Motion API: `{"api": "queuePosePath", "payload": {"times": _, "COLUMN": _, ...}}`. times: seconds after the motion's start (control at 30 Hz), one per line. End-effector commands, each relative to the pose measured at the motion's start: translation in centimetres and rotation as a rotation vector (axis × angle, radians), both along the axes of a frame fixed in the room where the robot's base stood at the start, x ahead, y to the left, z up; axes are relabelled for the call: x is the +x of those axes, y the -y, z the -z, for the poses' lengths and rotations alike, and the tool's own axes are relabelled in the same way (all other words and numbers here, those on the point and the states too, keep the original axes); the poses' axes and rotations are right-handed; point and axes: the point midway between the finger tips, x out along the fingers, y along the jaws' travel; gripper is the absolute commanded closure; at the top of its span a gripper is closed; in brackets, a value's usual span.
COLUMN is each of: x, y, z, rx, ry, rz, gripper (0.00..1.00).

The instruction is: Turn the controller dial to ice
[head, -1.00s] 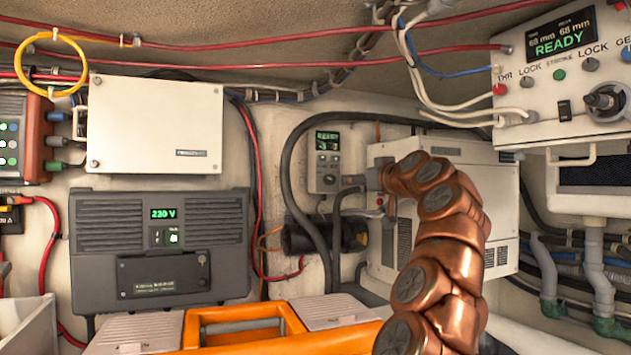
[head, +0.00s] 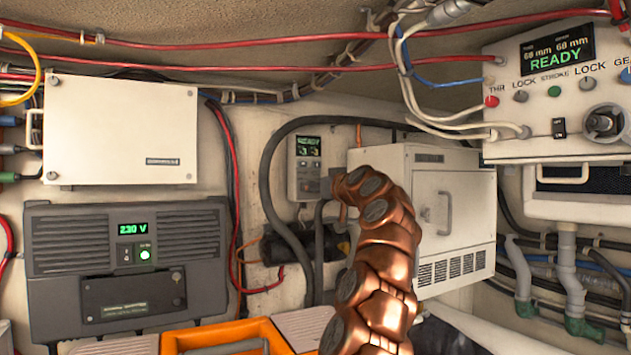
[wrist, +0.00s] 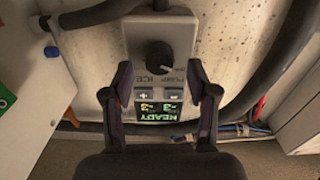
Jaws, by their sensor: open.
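The controller (head: 305,166) is a small grey panel on the back wall with a lit green display. In the wrist view it appears upside down, with its black round dial (wrist: 160,55) near the middle. The words ICE and PUMP show beside the dial, and the display (wrist: 158,105) reads READY. My gripper (wrist: 159,68) is open, with one dark finger on each side of the panel and the dial between the fingertips. I cannot tell whether the fingers touch anything. In the head view my copper arm hides most of the gripper, at the controller's lower right.
A thick black hose (head: 266,190) loops around the controller. A white vented cabinet (head: 455,210) stands to its right. A dark inverter (head: 127,262) showing 230 V and a white box (head: 120,130) are on the left. An orange case (head: 225,335) lies below.

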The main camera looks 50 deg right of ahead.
Motion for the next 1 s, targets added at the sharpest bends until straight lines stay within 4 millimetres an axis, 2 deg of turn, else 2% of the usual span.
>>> {"api": "queuePosePath", "payload": {"times": 0.2, "x": 0.95, "y": 0.43, "z": 0.10, "rx": 0.001, "ry": -0.003, "rz": 0.002, "gripper": 0.41}}
{"api": "queuePosePath", "payload": {"times": 0.5, "x": 0.98, "y": 0.50, "z": 0.15, "rx": 0.001, "ry": -0.002, "rz": 0.002, "gripper": 0.41}}
{"api": "queuePosePath", "payload": {"times": 1.0, "x": 0.97, "y": 0.48, "z": 0.14, "rx": 0.001, "ry": -0.002, "rz": 0.002, "gripper": 0.94}}
